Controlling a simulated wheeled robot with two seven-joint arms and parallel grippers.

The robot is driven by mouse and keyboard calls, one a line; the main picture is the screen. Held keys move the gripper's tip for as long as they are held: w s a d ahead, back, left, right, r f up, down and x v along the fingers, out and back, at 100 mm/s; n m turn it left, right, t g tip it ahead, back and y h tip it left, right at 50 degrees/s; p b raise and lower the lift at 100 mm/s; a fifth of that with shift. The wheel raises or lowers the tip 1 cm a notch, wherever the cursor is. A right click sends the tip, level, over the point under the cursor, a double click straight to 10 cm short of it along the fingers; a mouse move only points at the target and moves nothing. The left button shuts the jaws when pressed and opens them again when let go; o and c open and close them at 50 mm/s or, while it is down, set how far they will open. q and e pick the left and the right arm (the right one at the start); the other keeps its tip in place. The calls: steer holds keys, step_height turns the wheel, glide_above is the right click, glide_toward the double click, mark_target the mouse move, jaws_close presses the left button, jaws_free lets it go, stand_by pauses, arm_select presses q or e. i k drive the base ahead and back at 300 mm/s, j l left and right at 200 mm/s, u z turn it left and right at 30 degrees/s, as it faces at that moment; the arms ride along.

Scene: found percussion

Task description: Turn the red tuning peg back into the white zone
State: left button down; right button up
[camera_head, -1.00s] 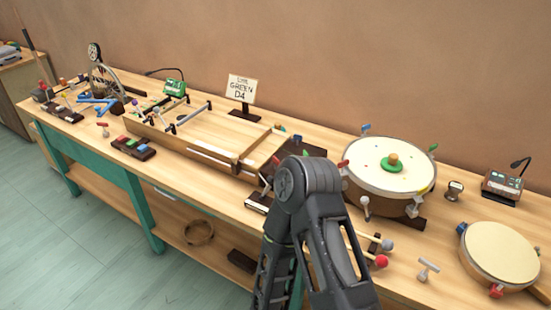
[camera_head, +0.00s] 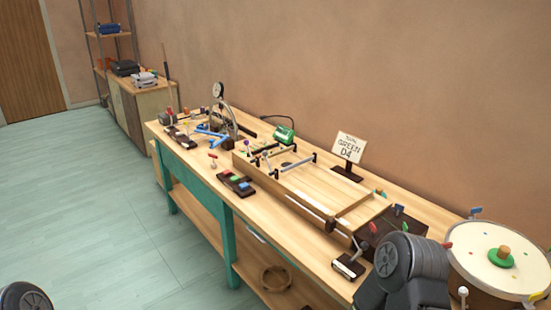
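A wooden stringed box (camera_head: 325,190) lies on the workbench. I cannot tell which red peg is the task's, and no white zone can be made out. A joint of my arm hides part of the bench in front of the drum. Neither gripper is in view.
A green device (camera_head: 284,134), a block with coloured buttons (camera_head: 236,184) and blue tools (camera_head: 212,131) lie to the left. A shelf and cabinet (camera_head: 143,108) stand far left. The floor before the bench is clear.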

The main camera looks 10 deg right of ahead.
mark_target(372, 226)
steer(key=i+j+z, duration=0.75)
steer(key=j, duration=0.1)
